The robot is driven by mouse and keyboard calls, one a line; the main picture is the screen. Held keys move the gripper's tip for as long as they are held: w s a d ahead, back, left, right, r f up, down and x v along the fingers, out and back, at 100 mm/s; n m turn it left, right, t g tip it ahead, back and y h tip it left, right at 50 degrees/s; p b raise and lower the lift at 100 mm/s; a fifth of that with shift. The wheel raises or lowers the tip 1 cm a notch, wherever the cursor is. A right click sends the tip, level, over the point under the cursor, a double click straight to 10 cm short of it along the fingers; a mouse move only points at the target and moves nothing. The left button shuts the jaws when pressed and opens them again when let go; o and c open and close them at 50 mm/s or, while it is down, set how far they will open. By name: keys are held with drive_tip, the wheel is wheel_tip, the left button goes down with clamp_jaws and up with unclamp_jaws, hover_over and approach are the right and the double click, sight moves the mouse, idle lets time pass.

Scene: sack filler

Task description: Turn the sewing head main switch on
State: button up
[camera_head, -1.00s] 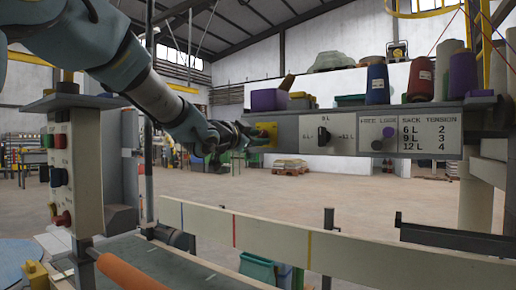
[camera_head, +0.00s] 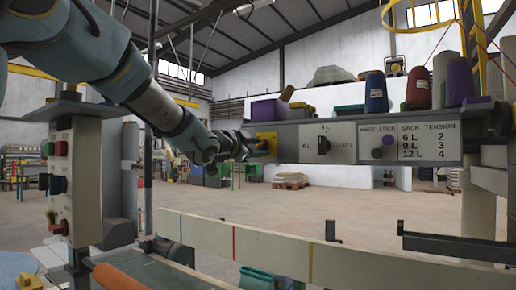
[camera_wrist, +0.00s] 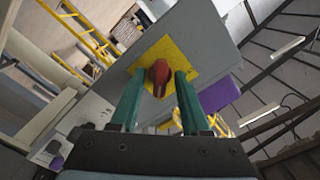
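The switch is a red knob (camera_wrist: 159,74) on a square yellow plate (camera_wrist: 178,58), fixed to the left end of the grey panel beam. In the head view the yellow plate (camera_head: 268,139) is partly hidden by my gripper (camera_head: 252,147). In the wrist view my gripper (camera_wrist: 158,78) has its two green fingers apart, one on each side of the red knob. A gap shows between the knob and each finger. The knob looks long and points towards the lower part of the wrist picture. I cannot tell its on or off position.
Thread cones and a purple bin (camera_head: 265,109) stand on the beam. A control box (camera_head: 75,170) with coloured buttons is at left. A long board (camera_head: 270,252) crosses below.

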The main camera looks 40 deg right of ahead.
drive_tip(key=v, duration=1)
drive_tip(key=shift+a, duration=0.35)
drive_tip(key=shift+s, duration=0.1)
